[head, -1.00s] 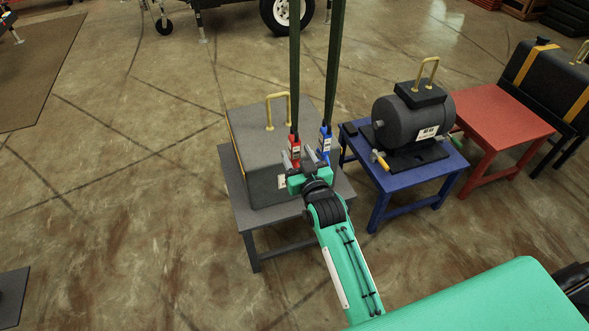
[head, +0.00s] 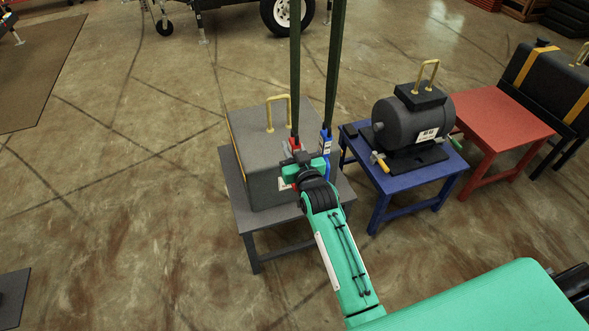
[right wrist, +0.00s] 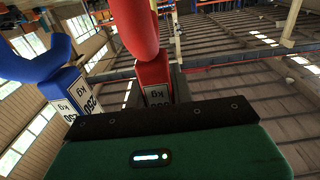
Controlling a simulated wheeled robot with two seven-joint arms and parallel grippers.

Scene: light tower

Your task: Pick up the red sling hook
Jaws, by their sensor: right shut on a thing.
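The red sling hook (head: 294,144) hangs from the left dark green sling, in front of the grey box. In the right wrist view the red hook (right wrist: 153,78) rises from between my fingers, with a white weight label on its block. My right gripper (head: 297,160) is shut on it; its fingers hide the lower part of the hook in the head view. The blue sling hook (head: 326,142) hangs from the right sling, just right of my gripper. It also shows at the left of the right wrist view (right wrist: 65,90). My left gripper is not in view.
The grey box (head: 265,170) with a yellow handle (head: 277,112) stands on a grey table (head: 240,215) behind my gripper. A blue table (head: 400,182) bears a dark motor-like weight (head: 412,118). A red table (head: 497,118) stands farther right. The floor at left is open.

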